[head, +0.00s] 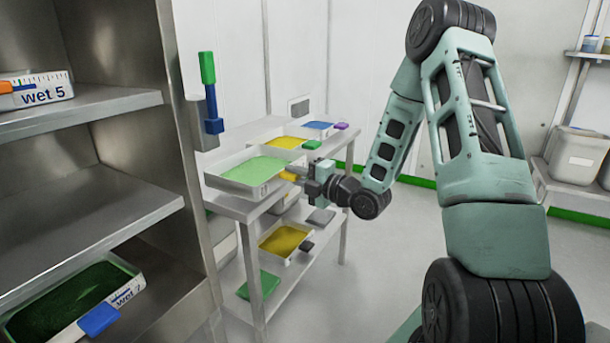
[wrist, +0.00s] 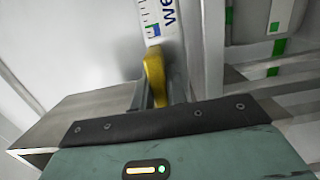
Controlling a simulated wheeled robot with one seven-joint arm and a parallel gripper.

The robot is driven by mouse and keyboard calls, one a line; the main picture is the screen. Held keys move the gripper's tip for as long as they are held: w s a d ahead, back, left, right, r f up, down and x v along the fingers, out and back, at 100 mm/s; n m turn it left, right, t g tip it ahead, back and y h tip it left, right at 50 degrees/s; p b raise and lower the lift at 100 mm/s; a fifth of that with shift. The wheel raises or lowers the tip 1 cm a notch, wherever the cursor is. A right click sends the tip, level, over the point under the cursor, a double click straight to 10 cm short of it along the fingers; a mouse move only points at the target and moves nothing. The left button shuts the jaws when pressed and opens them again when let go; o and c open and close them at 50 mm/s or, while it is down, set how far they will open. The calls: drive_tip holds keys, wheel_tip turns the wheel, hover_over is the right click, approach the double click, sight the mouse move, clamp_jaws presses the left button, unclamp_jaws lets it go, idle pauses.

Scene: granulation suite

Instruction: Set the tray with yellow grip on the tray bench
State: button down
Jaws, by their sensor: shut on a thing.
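The tray with yellow grip (head: 217,182) is white and filled with green material. It is over the near left end of a grey bench (head: 333,151), which looks like the tray bench. I cannot tell whether its underside touches the top. My gripper (head: 298,173) is shut on the yellow grip at the tray's right side. In the wrist view the yellow grip (wrist: 155,78) sits between my fingers, below the white tray wall with a scale and part of a "we" label. The tray looks about level in the head view.
Behind it on the bench are a yellow-filled tray with green grip (head: 312,144) and a blue one with purple grip (head: 340,126). A lower shelf holds another yellow-filled tray (head: 284,241). A steel rack (head: 100,112) stands at left with trays. Shelving is at far right.

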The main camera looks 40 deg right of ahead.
sight(265, 178)
drive_tip(key=x, duration=0.3)
drive_tip(key=p+x, duration=0.1)
drive_tip(key=x, duration=0.2)
drive_tip(key=p+x, duration=0.1)
drive_tip(key=x, duration=0.1)
drive_tip(key=shift+w+a, duration=0.25)
drive_tip(key=shift+a, duration=0.25)
drive_tip(key=shift+w+a+f, duration=0.2)
drive_tip(key=shift+w+f, duration=0.15)
drive_tip(key=shift+w, duration=0.2)
drive_tip(key=shift+f+b, duration=0.7)
drive_tip(key=shift+b, duration=0.25)
drive_tip(key=c, duration=1.3)
unclamp_jaws()
drive_tip(key=shift+s, duration=0.15)
drive_tip(key=b+v, duration=0.1)
drive_tip(key=v, duration=1.6)
drive_tip(key=shift+s, duration=0.15)
